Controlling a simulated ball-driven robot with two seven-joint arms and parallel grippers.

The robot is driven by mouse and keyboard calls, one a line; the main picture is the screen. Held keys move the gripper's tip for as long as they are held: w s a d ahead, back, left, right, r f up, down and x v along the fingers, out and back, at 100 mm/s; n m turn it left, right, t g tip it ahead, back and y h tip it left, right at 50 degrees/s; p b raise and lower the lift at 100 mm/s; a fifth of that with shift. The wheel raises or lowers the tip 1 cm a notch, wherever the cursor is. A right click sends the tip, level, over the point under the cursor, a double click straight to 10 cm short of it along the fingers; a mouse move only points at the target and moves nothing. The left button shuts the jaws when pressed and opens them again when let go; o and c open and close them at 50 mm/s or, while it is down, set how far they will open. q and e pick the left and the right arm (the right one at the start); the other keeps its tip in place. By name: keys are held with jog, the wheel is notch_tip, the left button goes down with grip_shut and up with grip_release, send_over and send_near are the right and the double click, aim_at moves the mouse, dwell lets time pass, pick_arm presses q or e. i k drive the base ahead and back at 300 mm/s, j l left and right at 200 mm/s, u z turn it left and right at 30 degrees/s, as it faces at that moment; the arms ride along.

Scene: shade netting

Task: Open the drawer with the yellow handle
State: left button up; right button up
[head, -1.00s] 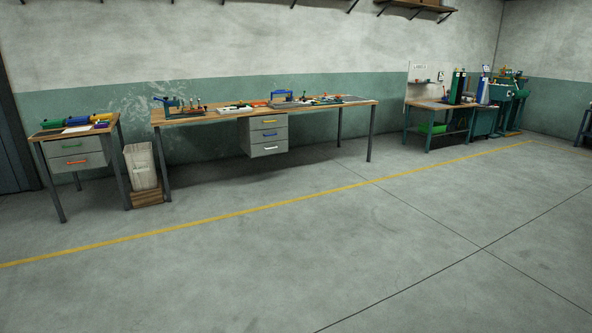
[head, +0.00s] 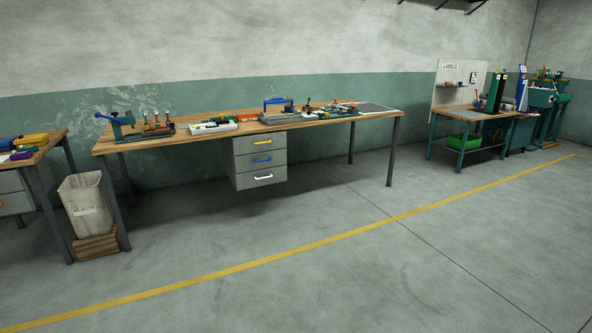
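The drawer with the yellow handle (head: 262,143) is the top one in a grey unit of three drawers (head: 235,172) under the long wooden workbench. Its front looks flush with the drawers below, so it appears closed. The middle drawer has a blue handle (head: 263,160) and the bottom one a white handle (head: 263,177). The unit stands well ahead of me, left of the middle of the head view. Neither of my grippers shows in the head view.
The long workbench (head: 205,137) carries tools and fixtures. A reject bin (head: 86,205) on a wooden block (head: 96,246) stands at its left, beside a smaller table (head: 48,144). Another bench (head: 467,119) is at right. The floor (head: 330,270) ahead is clear, crossed by a yellow line (head: 300,253).

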aim_at(275, 139)
jog(key=i, duration=3.1)
